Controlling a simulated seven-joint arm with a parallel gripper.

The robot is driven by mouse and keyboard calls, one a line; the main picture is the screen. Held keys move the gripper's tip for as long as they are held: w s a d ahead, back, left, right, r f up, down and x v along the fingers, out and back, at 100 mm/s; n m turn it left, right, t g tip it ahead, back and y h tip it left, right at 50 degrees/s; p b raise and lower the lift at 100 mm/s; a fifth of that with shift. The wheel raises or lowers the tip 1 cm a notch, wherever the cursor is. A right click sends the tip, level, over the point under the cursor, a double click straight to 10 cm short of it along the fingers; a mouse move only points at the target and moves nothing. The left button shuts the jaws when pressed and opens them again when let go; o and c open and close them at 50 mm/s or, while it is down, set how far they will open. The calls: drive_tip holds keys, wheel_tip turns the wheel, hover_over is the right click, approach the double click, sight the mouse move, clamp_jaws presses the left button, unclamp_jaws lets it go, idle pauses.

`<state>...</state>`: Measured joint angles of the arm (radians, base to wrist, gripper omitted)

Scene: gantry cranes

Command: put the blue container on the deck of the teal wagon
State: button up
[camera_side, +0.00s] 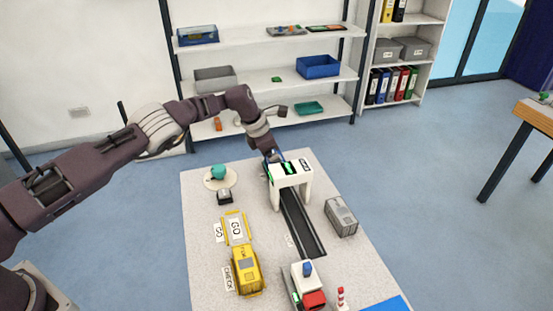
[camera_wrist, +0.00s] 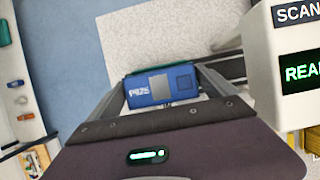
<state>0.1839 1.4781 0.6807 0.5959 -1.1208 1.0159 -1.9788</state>
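The blue container (camera_wrist: 162,86) shows in the wrist view between the two fingers of my gripper (camera_wrist: 163,92), which touch its two ends. It has white lettering and a grey panel. In the side view my gripper (camera_side: 270,157) is at the far end of the table, just behind and left of the white scanner arch (camera_side: 290,173). A little blue of the container shows there; the arch and my wrist hide the rest. I cannot tell whether the container touches the surface below. I cannot make out a teal wagon for certain in either view.
A dark track (camera_side: 302,225) runs through the arch toward the front. A white and red vehicle (camera_side: 310,290) and a striped cone (camera_side: 341,298) are near the front. A teal dome (camera_side: 218,172) stands at back left.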

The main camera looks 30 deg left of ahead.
drive_tip(key=shift+r, duration=0.1)
drive_tip(key=shift+r, duration=0.3)
drive_tip(key=s+a+r+m, duration=0.2)
drive_tip(key=s+r, duration=0.2)
drive_tip(key=r, duration=0.4)
drive_tip(key=s+a+r+m, duration=0.1)
drive_tip(key=s+a+r, duration=0.15)
drive_tip(key=r, duration=0.65)
drive_tip(key=s+a+r+m, duration=0.1)
drive_tip(key=s+r+m, duration=0.1)
drive_tip(key=s+r, duration=0.45)
drive_tip(key=s+r+m+t, duration=0.1)
drive_tip(key=s+r+m, duration=0.6)
drive_tip(key=s+r, duration=0.3)
drive_tip(key=s+a+f+m+y, duration=0.1)
drive_tip(key=s+f+m, duration=0.1)
drive_tip(key=s+m, duration=0.5)
drive_tip(key=s+a+f+m+t+y, duration=0.1)
drive_tip(key=s+m, duration=0.7)
drive_tip(key=s, duration=1.2)
drive_tip(key=shift+f+y, duration=0.6)
drive_tip(key=shift+f, duration=0.1)
